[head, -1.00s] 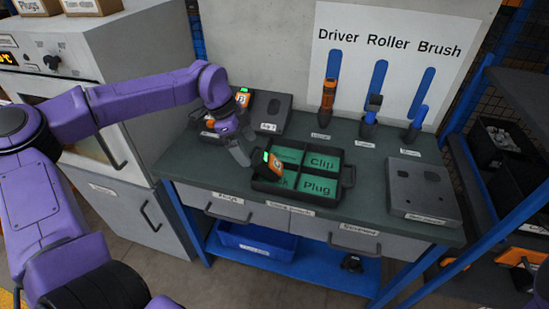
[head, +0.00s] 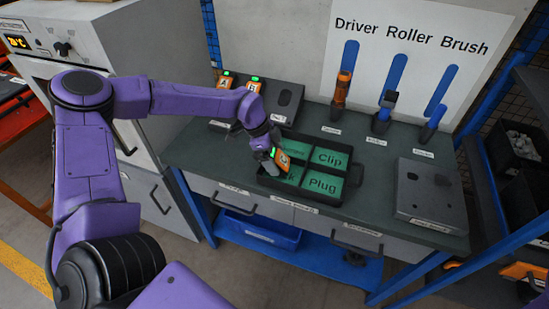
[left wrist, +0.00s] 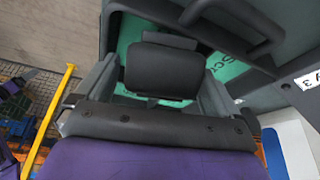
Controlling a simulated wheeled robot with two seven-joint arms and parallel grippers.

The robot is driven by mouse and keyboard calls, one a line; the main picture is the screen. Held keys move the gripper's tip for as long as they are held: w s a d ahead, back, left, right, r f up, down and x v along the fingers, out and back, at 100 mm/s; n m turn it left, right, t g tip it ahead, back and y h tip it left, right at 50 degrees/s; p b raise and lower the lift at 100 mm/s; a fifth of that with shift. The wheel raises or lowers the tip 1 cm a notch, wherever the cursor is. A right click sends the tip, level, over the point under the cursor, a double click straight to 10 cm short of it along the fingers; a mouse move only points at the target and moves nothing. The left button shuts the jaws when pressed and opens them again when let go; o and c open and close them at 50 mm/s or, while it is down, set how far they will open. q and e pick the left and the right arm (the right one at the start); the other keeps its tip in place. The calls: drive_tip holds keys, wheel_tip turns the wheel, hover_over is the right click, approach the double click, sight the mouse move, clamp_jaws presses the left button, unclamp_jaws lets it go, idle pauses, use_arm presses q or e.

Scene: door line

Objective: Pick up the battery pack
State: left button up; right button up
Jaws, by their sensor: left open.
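The battery pack (head: 282,160), orange and dark with a green light, leans tilted in the left part of the black tray (head: 334,204) with green labelled compartments. My left gripper (head: 268,160) is open at its left side, low over the tray's left edge, and partly covers it. In the left wrist view a dark rounded block (left wrist: 160,70), apparently the pack, lies between my open fingers; I cannot tell whether they touch it. Two similar packs, A (head: 225,80) and B (head: 254,85), stand in holders at the back. My right gripper is not in view.
A grey box (head: 432,190) lies on the bench (head: 370,165) at the right. Tools stand in holders along the back, including an orange-handled driver (head: 342,90). A grey oven-like cabinet (head: 120,50) stands left. The bench between tray and grey box is clear.

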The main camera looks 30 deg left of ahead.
use_arm(q)
drive_tip(key=c, duration=1.5)
drive_tip(key=shift+r, duration=0.1)
drive_tip(key=shift+r, duration=0.1)
